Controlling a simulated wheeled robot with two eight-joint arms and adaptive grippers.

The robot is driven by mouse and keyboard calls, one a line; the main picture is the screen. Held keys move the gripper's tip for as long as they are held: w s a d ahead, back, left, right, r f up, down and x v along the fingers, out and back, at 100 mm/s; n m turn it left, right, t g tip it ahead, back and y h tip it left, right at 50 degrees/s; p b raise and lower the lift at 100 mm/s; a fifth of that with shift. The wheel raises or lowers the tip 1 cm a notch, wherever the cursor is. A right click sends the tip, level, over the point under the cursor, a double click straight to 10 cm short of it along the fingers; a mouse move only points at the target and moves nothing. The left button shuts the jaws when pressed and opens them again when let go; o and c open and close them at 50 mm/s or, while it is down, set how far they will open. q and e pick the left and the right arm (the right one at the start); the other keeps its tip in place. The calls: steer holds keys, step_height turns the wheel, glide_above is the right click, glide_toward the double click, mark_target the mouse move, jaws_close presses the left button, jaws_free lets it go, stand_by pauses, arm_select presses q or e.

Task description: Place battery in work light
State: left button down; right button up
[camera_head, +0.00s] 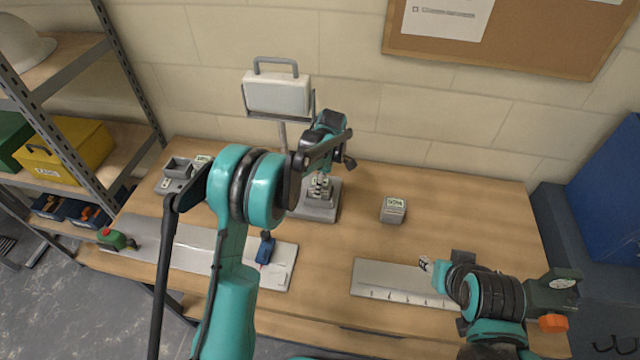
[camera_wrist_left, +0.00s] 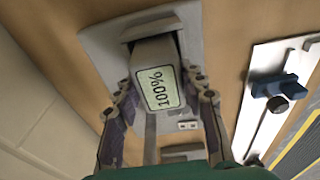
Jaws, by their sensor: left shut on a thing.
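The work light (camera_head: 278,93) stands at the back of the bench, its pale head on a post above a grey base (camera_head: 316,212). My left gripper (camera_head: 320,187) reaches down over that base. In the left wrist view its two fingers (camera_wrist_left: 160,100) are closed on the sides of a grey battery (camera_wrist_left: 150,50) with a 100% label. The battery is at the grey housing of the base, its far end by a dark recess edge; I cannot tell whether it is fully seated. In the head view the fingers hide it. My right arm (camera_head: 490,295) is at the lower right, its fingertips unclear.
A second labelled battery block (camera_head: 393,210) stands right of the base. A grey charger-like unit (camera_head: 175,180) is at the back left. The bench right of the block is clear.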

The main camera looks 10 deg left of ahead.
arm_select(q)
steer(key=c, duration=0.9)
jaws_free()
steer(key=shift+f, duration=0.1)
steer(key=shift+r+p, duration=0.3)
step_height(320, 180, up, 11)
steer(key=d+p, duration=0.1)
steer(key=s+a+r+m+t, duration=0.3)
steer(key=s+r+m, duration=0.5)
steer(key=s, duration=0.4)
steer(key=s+a+f+m+t, duration=0.1)
steer(key=s+m+t, duration=0.1)
steer(key=s+m, duration=0.3)
steer(key=s+a+f+m+t+h, duration=0.1)
steer(key=s+m, duration=0.3)
steer(key=s, duration=0.8)
steer(key=shift+s+a+f+m+t, duration=0.2)
steer(key=shift+a+m+t, duration=0.2)
steer(key=shift+t, duration=0.2)
